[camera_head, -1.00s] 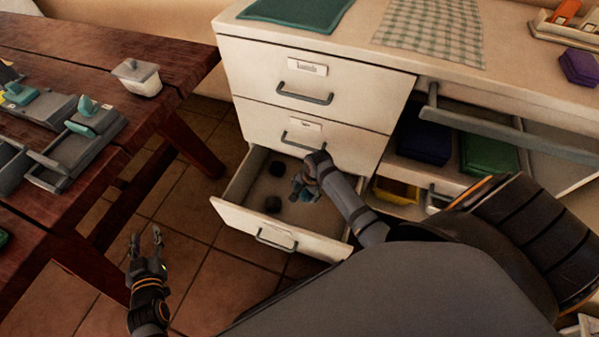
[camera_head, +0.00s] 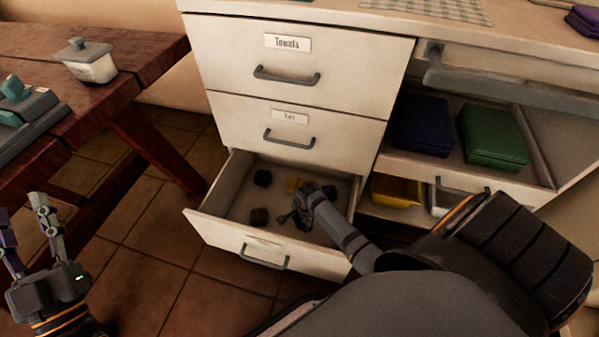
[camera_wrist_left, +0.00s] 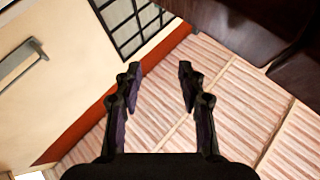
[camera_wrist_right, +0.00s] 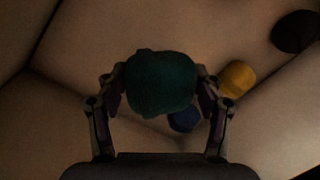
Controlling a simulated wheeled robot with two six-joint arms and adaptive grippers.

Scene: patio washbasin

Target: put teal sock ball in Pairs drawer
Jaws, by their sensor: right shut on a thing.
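The teal sock ball (camera_wrist_right: 162,84) is between the fingers of my right gripper in the right wrist view, and the gripper is shut on it. In the head view my right gripper (camera_head: 300,218) is inside the open bottom drawer (camera_head: 225,228), low and toward its right side; the sock ball is hidden there by the hand. The drawer's front label is too small to read. My left gripper (camera_head: 30,225) is open and empty, at the lower left over the tiled floor; it also shows in the left wrist view (camera_wrist_left: 158,80).
A dark ball (camera_head: 259,217), another dark ball (camera_head: 263,178) and a yellow ball (camera_head: 293,184) lie in the open drawer. The drawers above, one labelled Towels (camera_head: 288,43), are shut. A wooden table (camera_head: 110,100) stands at left. Folded green cloths (camera_head: 493,135) sit on a shelf at right.

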